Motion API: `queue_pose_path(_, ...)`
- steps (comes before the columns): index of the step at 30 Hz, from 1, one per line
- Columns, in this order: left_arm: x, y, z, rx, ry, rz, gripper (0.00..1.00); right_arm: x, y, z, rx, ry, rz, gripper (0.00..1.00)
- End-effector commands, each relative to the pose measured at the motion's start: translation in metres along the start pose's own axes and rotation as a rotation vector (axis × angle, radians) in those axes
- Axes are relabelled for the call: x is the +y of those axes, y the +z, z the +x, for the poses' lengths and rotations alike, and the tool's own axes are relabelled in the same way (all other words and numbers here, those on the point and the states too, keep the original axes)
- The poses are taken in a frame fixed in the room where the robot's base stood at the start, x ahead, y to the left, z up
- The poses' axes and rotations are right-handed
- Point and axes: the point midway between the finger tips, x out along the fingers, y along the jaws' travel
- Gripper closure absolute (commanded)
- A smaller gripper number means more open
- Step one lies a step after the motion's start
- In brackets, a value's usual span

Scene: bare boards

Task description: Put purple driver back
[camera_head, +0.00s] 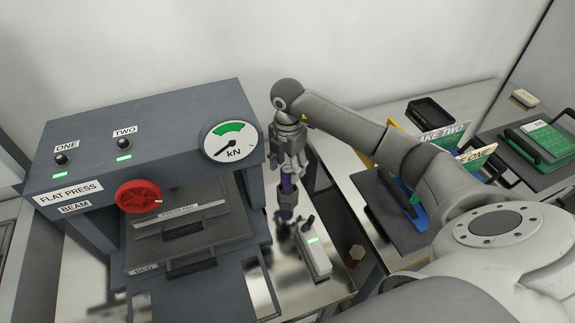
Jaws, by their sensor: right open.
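I cannot tell whether that piece is part of the driver or a holder. My right gripper (288,165) points down directly above the driver, its fingers open at the driver's top end. I cannot tell whether they touch it. The driver's lower end is hard to make out against the shiny surface. My left gripper is not in view.
A grey flat press (150,125) with a red knob (138,196) and a kN gauge (230,139) stands close on the left. A small grey box (315,258) with a green light is just below right. Trays and a black bin (430,112) lie right.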

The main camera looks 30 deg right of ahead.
Motion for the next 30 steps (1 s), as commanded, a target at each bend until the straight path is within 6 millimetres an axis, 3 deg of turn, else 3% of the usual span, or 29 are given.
queue_pose_path(18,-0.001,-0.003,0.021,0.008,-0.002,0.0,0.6,0.001,0.0,-0.11,-0.001,0.004,0.0,0.47)
queue_pose_path(30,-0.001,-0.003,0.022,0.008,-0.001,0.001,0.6,0.0,0.0,-0.12,0.0,0.001,0.0,0.47)
